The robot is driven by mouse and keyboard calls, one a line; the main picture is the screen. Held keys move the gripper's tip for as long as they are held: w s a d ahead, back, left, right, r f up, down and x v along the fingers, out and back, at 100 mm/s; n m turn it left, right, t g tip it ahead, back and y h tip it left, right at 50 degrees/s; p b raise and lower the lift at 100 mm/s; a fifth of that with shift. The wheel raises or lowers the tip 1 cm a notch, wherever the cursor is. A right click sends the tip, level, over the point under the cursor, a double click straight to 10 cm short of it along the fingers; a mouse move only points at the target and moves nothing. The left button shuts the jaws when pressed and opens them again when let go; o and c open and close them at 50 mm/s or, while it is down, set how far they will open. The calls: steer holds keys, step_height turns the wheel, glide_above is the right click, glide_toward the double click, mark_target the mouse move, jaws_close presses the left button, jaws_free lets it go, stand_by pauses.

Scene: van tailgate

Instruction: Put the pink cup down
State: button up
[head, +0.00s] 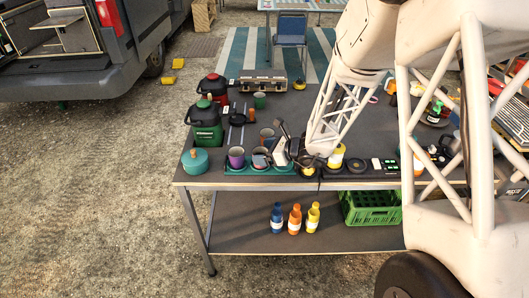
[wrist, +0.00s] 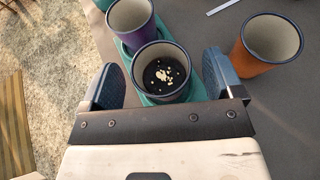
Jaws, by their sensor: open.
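My gripper (wrist: 160,78) is open, with one blue-grey finger on each side of a cup (wrist: 161,72) in the wrist view. The cup's inside is dark with pale bits at the bottom; its outside is mostly hidden, so I cannot tell surely that it is the pink one. It stands upright at the teal tray (wrist: 128,50), and gaps show between it and both fingers. In the head view my gripper (head: 279,150) is at the right part of the teal tray (head: 232,171), beside that cup (head: 259,162).
A purple cup (wrist: 135,35) stands close behind the middle cup. An orange-brown cup (wrist: 267,45) stands just outside the right finger. A teal pot (head: 195,161) and a green canister (head: 206,127) are left of the tray. A yellow-and-white item (head: 337,156) stands to the right.

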steer(key=v, duration=1.2)
stand_by(0.9)
steer(key=s+r+n+g+h, duration=0.4)
steer(key=s+r+n, duration=0.7)
steer(key=s, duration=0.4)
steer(key=s+d+r+n+h, duration=0.4)
steer(key=s+n, duration=0.1)
steer(key=s, duration=0.3)
steer(key=s+d+r+n+t+h, duration=0.1)
steer(key=s+d+r+n+h, duration=0.3)
steer(key=s+n, duration=0.2)
steer(key=s, duration=0.2)
steer(key=shift+s+r+h, duration=0.3)
steer(key=shift+d, duration=0.15)
